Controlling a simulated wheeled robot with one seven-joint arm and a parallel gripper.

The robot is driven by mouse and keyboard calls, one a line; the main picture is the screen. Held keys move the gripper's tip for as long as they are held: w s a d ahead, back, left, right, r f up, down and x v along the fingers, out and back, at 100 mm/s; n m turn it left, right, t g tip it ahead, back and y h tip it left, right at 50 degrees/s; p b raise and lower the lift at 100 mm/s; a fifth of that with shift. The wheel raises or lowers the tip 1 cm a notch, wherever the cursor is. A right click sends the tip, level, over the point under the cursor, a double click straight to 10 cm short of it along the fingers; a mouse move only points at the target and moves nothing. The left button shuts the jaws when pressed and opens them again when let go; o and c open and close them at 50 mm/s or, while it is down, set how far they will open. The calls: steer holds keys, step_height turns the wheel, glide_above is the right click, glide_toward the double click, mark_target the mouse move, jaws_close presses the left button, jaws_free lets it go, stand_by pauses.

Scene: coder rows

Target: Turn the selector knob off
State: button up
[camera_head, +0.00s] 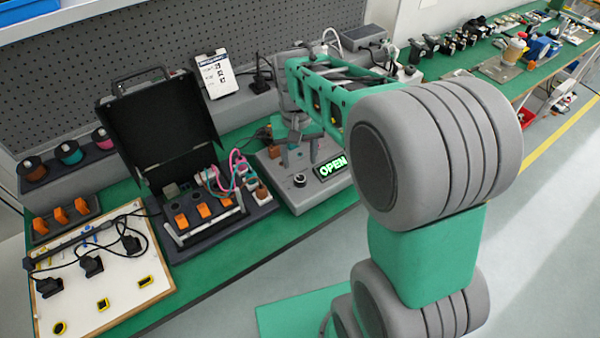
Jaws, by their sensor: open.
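The selector knob (300,180) is a small black round knob with a light mark, on the front left of a grey control box (296,204). The mark is too small to read for its setting. A lit green display reading "OPEN" (333,166) sits to the right of the knob. My gripper (299,156) is open and points down over the box, above and behind the knob in the picture and apart from it. My arm hides part of the box's right side, and the fingertips are small and partly lost against the box.
An open black case (160,125) with orange switches and pink and teal wires stands left of the box. A white board (120,275) with black plugs lies at the front left. A notepad (215,74) leans behind. The green bench in front of the case is clear.

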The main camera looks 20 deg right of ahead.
mark_target(300, 177)
steer(key=f, duration=0.6)
steer(key=w+f, duration=0.1)
steer(key=f, duration=0.2)
steer(key=shift+w+d+p, duration=0.1)
steer(key=shift+d+p, duration=0.1)
steer(key=shift+p, duration=0.2)
steer(key=shift+c, duration=0.5)
jaws_close()
